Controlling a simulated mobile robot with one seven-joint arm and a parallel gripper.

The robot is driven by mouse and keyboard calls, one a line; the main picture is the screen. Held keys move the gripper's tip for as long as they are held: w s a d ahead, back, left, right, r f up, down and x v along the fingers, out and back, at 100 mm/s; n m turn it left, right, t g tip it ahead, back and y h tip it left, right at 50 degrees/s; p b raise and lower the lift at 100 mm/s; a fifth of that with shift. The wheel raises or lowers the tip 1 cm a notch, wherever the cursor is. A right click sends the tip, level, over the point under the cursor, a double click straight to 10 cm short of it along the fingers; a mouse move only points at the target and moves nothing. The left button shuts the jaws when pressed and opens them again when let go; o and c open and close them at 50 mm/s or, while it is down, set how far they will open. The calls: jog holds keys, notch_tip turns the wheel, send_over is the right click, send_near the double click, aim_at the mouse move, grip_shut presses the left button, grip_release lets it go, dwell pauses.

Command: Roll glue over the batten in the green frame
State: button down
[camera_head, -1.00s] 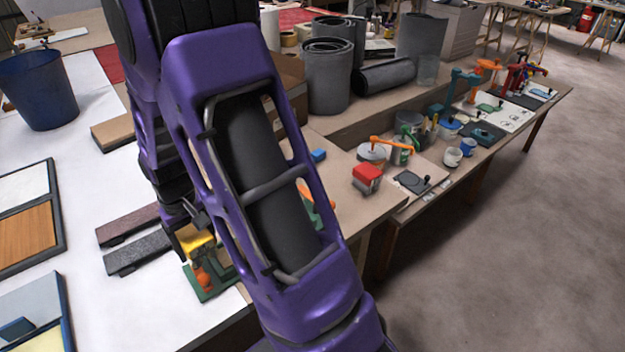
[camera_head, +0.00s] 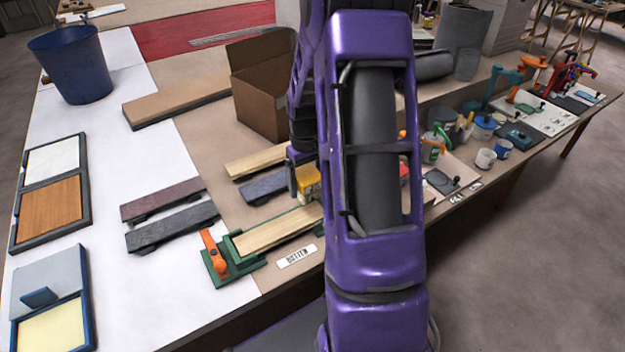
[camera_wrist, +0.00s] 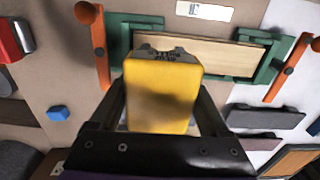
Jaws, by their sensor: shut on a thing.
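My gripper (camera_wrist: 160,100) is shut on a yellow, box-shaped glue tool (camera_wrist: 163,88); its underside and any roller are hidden. In the head view the yellow tool (camera_head: 308,184) is over the table at the far side of the frame's right half. The green frame (camera_head: 234,256) holds a pale wooden batten (camera_head: 272,232), with an orange lever (camera_head: 214,252) at its left end. In the wrist view the batten (camera_wrist: 225,56) lies beyond the tool, which overlaps part of it. Orange levers (camera_wrist: 96,45) (camera_wrist: 294,68) stand at both frame ends. I cannot tell whether glue is on the batten.
A label (camera_head: 297,256) lies before the frame. Dark strips (camera_head: 165,200) lie to its left, a pale strip (camera_head: 256,161) and blue-grey strip (camera_head: 265,186) behind. A cardboard box (camera_head: 262,90) stands farther back. My arm hides the frame's right end in the head view.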

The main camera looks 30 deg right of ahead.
jog(key=a+b, duration=0.2)
jog(key=a, duration=1.6)
